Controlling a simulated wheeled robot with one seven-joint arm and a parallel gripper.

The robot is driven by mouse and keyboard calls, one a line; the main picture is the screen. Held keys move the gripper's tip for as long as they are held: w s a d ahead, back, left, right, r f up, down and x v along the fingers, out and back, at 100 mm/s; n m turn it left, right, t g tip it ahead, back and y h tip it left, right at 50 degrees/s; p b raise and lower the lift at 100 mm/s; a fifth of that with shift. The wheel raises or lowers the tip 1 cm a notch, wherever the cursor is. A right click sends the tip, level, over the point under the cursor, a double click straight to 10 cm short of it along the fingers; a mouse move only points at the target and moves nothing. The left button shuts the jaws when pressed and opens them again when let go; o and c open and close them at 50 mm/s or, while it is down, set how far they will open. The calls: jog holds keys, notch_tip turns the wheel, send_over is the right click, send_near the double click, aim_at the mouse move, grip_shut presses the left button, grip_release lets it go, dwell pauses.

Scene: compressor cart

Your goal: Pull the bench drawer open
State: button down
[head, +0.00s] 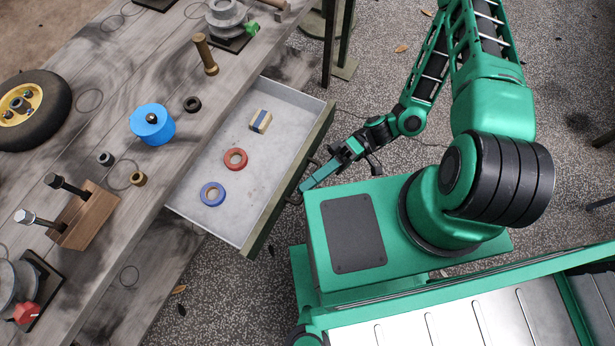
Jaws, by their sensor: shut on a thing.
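The bench drawer (188,205) stands pulled out from under the wooden bench, with its grey inside showing. Its green front panel (283,191) faces my arm. A dark handle (311,170) sits on the outer side of that front, partly hidden by the gripper. My gripper (308,182) is at the drawer front, shut on the handle. Inside the drawer lie a red ring (235,158), a blue ring (212,194) and a small tan block with a dark blue band (260,121).
The bench top (95,85) carries a wheel (30,110), a blue knob-like part (152,124), a wooden block with two bolts (85,215), and several small rings. My green base stands close to the drawer front. Speckled floor (380,50) is open behind my arm.

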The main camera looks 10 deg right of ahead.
jog(key=c, duration=1.8)
grip_release()
jog(key=shift+f, duration=0.1)
jog(key=shift+c, duration=0.2)
jog(key=shift+w, duration=0.1)
jog(key=v, duration=1)
jog(key=shift+w+d, duration=0.25)
jog(key=shift+d, duration=0.1)
jog(key=shift+d+f, duration=0.1)
